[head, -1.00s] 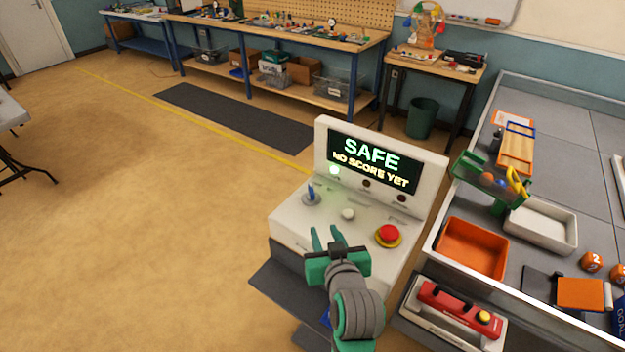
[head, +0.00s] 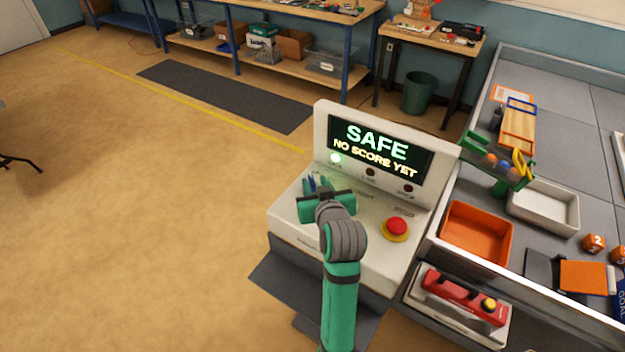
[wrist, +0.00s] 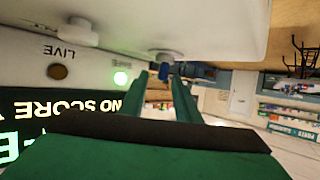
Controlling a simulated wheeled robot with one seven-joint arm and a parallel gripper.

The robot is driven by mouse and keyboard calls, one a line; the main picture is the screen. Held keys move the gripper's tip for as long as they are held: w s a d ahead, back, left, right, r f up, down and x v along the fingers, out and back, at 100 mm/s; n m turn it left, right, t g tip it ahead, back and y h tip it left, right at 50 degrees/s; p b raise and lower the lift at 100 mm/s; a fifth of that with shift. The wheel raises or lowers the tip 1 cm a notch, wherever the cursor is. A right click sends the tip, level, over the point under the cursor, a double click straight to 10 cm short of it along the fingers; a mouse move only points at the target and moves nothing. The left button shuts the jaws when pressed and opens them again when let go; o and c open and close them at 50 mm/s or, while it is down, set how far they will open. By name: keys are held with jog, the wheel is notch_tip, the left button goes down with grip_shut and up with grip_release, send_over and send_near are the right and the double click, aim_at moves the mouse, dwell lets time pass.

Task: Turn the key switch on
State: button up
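The key switch (wrist: 166,56) is on the left of the white console's sloped top. Its blue key (wrist: 163,72) shows past my fingertips in the wrist view. In the head view my gripper (head: 316,183) is over the key's spot and hides most of it. My gripper (wrist: 160,80) is open, its two green fingers apart, with the key in line with the gap. I cannot tell whether the fingers touch the key. The console screen (head: 378,150) reads SAFE, and the green lamp (head: 336,158) below it is lit.
A red push button (head: 397,227) on a yellow ring is to the right on the console. A white knob (wrist: 80,32) shows in the wrist view. The grey table (head: 470,120) with an orange tray (head: 477,238) borders the console's right.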

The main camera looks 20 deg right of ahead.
aim_at(311, 180)
jog(key=shift+x, duration=1.65)
jog(key=shift+a+r, duration=0.1)
jog(key=shift+a, duration=0.1)
grip_shut()
jog(key=shift+w, duration=0.1)
